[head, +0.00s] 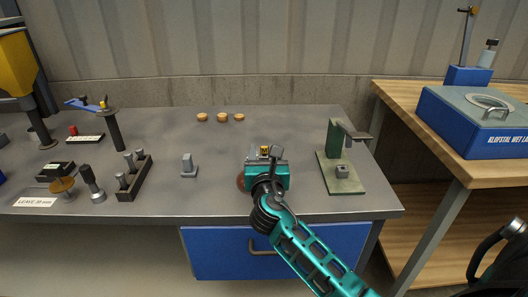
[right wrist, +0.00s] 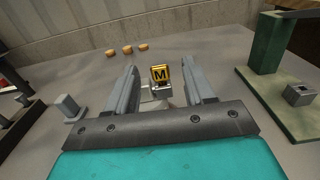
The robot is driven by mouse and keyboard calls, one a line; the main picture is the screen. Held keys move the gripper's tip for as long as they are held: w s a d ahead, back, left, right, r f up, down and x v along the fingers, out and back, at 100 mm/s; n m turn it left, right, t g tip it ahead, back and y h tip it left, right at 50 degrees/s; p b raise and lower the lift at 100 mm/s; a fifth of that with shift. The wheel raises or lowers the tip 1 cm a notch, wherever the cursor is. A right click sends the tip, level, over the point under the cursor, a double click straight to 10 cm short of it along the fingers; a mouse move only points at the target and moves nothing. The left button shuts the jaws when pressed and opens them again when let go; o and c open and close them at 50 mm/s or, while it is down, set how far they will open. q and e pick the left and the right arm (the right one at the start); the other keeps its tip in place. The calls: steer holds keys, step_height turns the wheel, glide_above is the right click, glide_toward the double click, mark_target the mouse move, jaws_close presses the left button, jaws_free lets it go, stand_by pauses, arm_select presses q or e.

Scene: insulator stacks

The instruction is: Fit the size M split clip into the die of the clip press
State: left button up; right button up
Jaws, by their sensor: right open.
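The size M split clip (right wrist: 162,88), a small grey metal piece with a yellow block marked M (right wrist: 160,74), shows between the fingers of my right gripper (right wrist: 159,66). The fingers are apart, with visible gaps on both sides of it. In the head view the right gripper (head: 264,153) is over the middle front of the bench, and the yellow block shows at its tips. The green clip press (head: 333,138) stands to its right; its grey die block (head: 342,172) is on the base plate and also shows in the right wrist view (right wrist: 298,94). My left gripper is out of view.
A grey upright piece (head: 188,166) stands left of the gripper. A dark rack (head: 134,180) with several pegs is farther left. Three orange-brown rings (head: 222,117) lie at the back. A brown round thing is partly hidden beside the gripper. Bench between gripper and press is clear.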

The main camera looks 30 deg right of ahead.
mark_target(264, 148)
steer(key=x, duration=0.5)
steer(key=shift+w+b, duration=0.15)
steer(key=shift+b, duration=0.25)
jaws_close()
